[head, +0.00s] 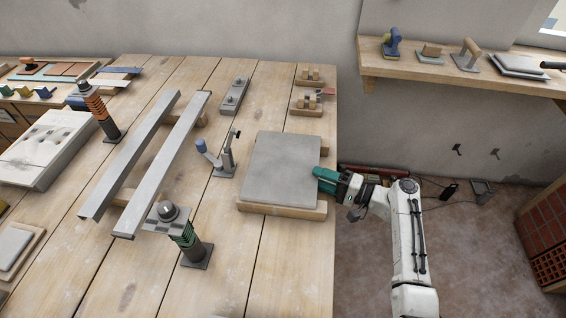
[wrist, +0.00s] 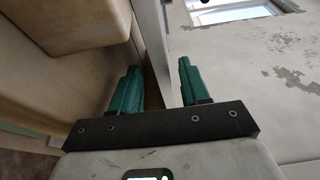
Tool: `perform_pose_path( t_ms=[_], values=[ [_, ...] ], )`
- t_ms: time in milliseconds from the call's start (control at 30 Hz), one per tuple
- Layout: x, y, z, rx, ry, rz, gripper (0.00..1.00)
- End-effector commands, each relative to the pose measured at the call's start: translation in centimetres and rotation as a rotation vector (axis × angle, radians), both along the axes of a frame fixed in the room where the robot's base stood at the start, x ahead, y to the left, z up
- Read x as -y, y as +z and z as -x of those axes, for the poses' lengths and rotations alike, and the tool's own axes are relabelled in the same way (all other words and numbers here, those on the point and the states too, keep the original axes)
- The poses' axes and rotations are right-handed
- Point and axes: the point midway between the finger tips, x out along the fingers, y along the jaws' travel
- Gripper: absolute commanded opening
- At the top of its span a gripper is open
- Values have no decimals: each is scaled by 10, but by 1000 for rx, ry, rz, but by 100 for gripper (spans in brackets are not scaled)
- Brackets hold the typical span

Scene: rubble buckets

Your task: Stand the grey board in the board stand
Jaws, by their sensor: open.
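The grey board (head: 280,168) lies flat on a wooden support (head: 283,208) near the right edge of the workbench. My gripper (head: 318,177), with green fingers, is at the board's right edge in the head view. In the wrist view my gripper (wrist: 157,82) is open, its two fingers apart. A pale strip shows between and beyond them; it may be the board's edge, but I cannot tell whether a finger touches it. Two small wooden blocks with upright pieces (head: 308,104) stand at the back right of the bench; I cannot tell whether either is the board stand.
A small clamp-like fixture (head: 220,160) stands left of the board. Two long grey rails (head: 165,160) and a green-black post (head: 187,242) are farther left. A shelf (head: 470,75) with trowels hangs on the right wall. The bench behind the board is partly clear.

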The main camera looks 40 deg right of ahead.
Motion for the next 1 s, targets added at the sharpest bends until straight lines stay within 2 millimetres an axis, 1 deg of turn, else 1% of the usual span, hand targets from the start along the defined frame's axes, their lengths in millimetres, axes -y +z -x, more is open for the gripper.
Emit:
perform_pose_path(
  t_ms=[167, 300, 400, 500, 767, 1000],
  values=[
    [-4, 3, -12, 0, 1, 0, 46],
    [-12, 7, -31, -1, 1, -1, 46],
    [-16, 5, -43, 0, 1, 0, 46],
    [-19, 4, -51, 0, 0, -1, 46],
    [-20, 3, -53, 0, 0, 0, 46],
    [-20, 3, -53, 0, -1, 0, 24]
  ],
)
